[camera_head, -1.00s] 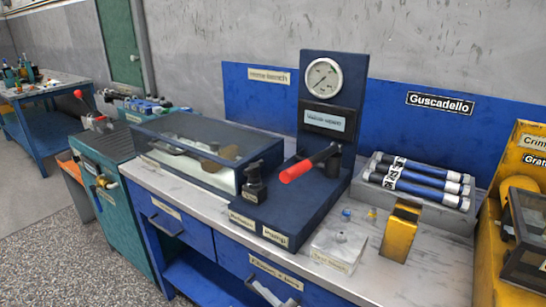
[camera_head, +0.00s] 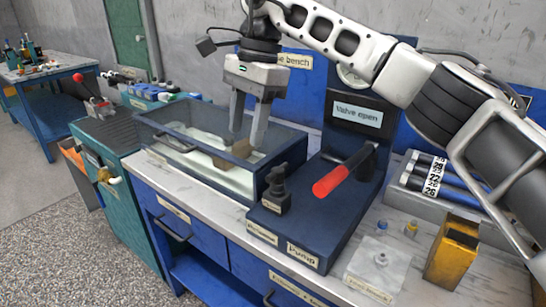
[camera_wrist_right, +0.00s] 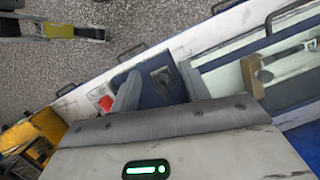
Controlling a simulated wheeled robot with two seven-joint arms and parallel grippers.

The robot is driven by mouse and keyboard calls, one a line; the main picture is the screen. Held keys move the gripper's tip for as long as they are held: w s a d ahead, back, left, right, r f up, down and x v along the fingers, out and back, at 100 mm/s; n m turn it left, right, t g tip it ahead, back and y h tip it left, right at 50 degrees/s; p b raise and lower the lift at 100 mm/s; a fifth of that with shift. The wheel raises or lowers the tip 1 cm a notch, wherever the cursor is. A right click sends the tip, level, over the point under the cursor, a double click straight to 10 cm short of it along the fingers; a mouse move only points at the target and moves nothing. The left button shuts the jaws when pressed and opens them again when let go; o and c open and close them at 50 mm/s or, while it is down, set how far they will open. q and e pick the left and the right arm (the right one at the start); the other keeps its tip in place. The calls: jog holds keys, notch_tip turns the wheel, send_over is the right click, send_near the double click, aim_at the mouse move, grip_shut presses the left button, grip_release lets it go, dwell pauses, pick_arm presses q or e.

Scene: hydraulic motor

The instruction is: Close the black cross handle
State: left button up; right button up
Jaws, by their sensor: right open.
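The black cross handle (camera_head: 277,184) stands upright on the front left of the dark blue pump base, beside the glass-topped box. In the right wrist view the black handle (camera_wrist_right: 161,80) appears between my two fingers, seen from above. My right gripper (camera_head: 246,143) points down over the glass-topped box, to the left of the handle and higher than it. Its two fingers are apart with nothing between them; they also show in the wrist view (camera_wrist_right: 158,88). The sign on the upright panel reads "Valve open" (camera_head: 358,114). My left gripper does not show in the head view.
The red-tipped pump lever (camera_head: 332,181) sticks out just right of the handle. The glass-topped box (camera_head: 177,128) is on the left. My right arm hides most of the gauge.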

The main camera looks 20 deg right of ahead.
jog(key=w+d+r+h, duration=0.1)
jog(key=d+r+h, duration=0.1)
jog(key=d+r, duration=0.35)
jog(key=b, duration=0.1)
send_near(277, 169)
jog(key=shift+t, duration=0.4)
jog(key=f, duration=0.9)
jog(key=shift+s+a, duration=0.15)
jog(key=shift+s, duration=0.2)
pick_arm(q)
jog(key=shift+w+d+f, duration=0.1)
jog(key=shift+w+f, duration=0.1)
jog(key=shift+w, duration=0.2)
pick_arm(e)
jog(key=c, duration=1)
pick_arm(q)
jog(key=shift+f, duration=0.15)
